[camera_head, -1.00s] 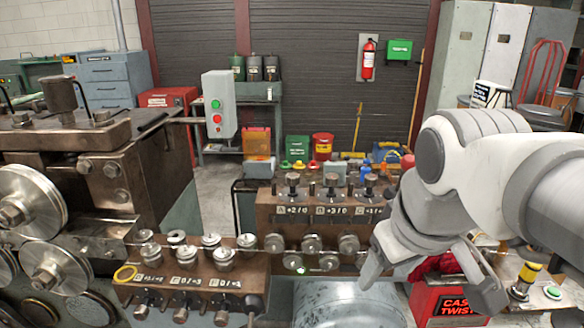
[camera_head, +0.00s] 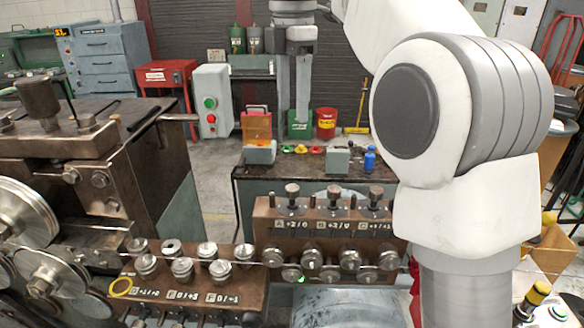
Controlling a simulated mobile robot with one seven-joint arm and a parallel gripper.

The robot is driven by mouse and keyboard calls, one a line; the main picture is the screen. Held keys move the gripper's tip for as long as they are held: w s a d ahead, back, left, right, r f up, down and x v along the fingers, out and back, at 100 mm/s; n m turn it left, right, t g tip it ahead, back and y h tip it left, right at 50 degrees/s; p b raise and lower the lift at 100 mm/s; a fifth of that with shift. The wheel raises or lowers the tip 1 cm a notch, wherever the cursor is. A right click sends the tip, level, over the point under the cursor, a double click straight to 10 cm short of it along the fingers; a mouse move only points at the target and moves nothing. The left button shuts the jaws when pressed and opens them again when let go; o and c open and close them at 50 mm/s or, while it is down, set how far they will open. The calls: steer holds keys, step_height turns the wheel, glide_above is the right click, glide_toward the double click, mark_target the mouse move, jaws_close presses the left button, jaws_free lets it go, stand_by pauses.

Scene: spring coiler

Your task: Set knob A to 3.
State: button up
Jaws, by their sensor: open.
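Knob A (camera_head: 292,190) is the leftmost of three dark upright knobs on top of the brown rear block (camera_head: 262,225). The plate below it begins with the letter A and seems to read +2/0, but the print is small. Knobs B (camera_head: 334,192) and C (camera_head: 376,193) stand to its right. My gripper (camera_head: 293,112) is at the top middle, pointing down with its fingers a small gap apart and empty. In the picture it is above knob A, apart from it; the depth between them is hard to judge.
A front block (camera_head: 250,290) with several metal rollers and plates D, E and F stands at lower left. Large steel wheels (camera_head: 25,215) and the dark machine body fill the left. A wire runs across below the knobs. My arm hides much of the right side.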

mark_target(292, 188)
steer(key=shift+n, duration=0.3)
step_height(292, 188, down, 17)
steer(key=b, duration=0.4)
steer(key=shift+w+a+f, duration=0.1)
steer(key=shift+w+f, duration=0.05)
steer(key=shift+f, duration=0.05)
jaws_close()
